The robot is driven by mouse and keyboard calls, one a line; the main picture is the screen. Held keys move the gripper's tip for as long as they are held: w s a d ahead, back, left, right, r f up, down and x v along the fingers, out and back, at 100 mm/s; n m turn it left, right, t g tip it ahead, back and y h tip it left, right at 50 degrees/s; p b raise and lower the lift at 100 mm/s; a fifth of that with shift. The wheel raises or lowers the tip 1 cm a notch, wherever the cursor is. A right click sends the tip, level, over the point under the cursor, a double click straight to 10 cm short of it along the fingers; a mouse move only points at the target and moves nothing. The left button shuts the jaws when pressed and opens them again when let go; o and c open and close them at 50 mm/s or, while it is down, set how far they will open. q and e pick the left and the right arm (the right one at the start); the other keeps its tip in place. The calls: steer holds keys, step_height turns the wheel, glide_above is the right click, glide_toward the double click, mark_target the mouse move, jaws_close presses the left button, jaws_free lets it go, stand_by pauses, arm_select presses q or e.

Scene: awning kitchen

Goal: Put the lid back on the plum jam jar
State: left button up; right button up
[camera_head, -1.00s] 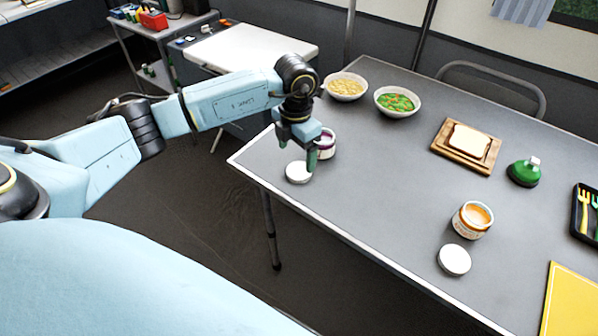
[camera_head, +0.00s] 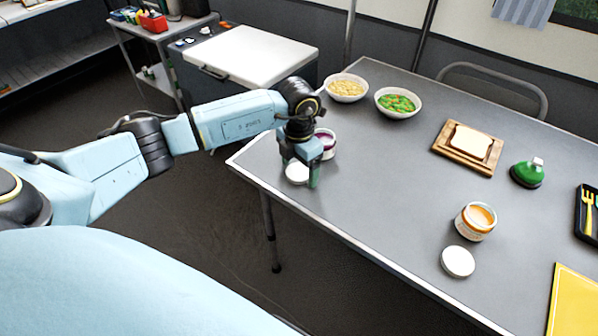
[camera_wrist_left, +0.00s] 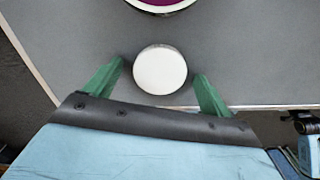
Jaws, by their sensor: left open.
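The plum jam jar (camera_head: 327,143) stands open near the table's left corner, with purple jam inside. In the left wrist view only its lower rim (camera_wrist_left: 163,8) shows at the top edge. A white round lid (camera_head: 296,173) lies flat on the table just in front of the jar. My left gripper (camera_head: 299,176) is low over this lid, pointing down and open. In the left wrist view the lid (camera_wrist_left: 160,69) lies between the two green fingers (camera_wrist_left: 157,85), with a gap on each side. My right gripper is not in view.
An orange jam jar (camera_head: 475,221) stands open at the right, with another white lid (camera_head: 458,261) in front of it. Two food bowls (camera_head: 398,103), a bread board (camera_head: 466,158) and a green bottle (camera_head: 527,173) stand farther back. The table's middle is clear.

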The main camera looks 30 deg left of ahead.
mark_target(299, 171)
arm_select(q)
steer(key=c, duration=1)
